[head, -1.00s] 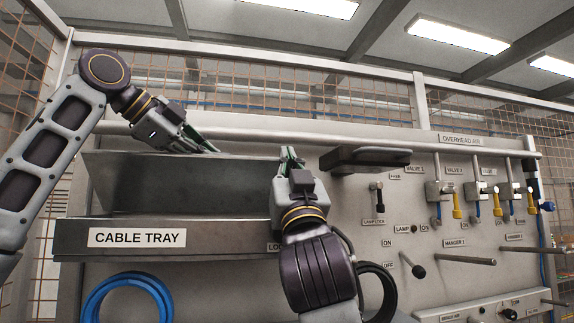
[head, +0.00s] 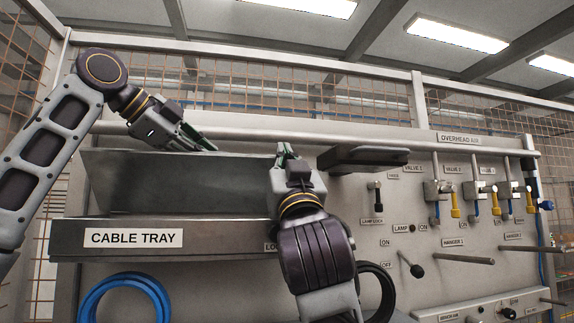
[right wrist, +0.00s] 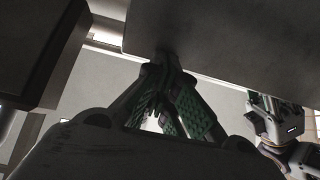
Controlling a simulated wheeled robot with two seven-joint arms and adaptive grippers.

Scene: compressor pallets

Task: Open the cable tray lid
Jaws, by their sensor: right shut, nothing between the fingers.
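The cable tray (head: 220,238) is on the panel at left, with its label on the front. Its grey lid (head: 175,187) stands raised, steeply tilted, above the tray front. My right gripper (head: 286,152) is shut and empty at the lid's right end; in the right wrist view its fingertips (right wrist: 166,62) are close to the lid's edge (right wrist: 225,45), contact unclear. My left gripper (head: 205,146) is at the lid's top edge; whether its fingers are open or shut is unclear. It also shows in the right wrist view (right wrist: 262,105). The tray's inside is hidden.
A dark shelf (head: 365,158) juts out just right of my right gripper. Valves (head: 440,190), a hanger peg (head: 470,258) and a lamp switch (head: 375,195) are further right. A blue coil (head: 125,285) and a black coil (head: 378,285) hang below.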

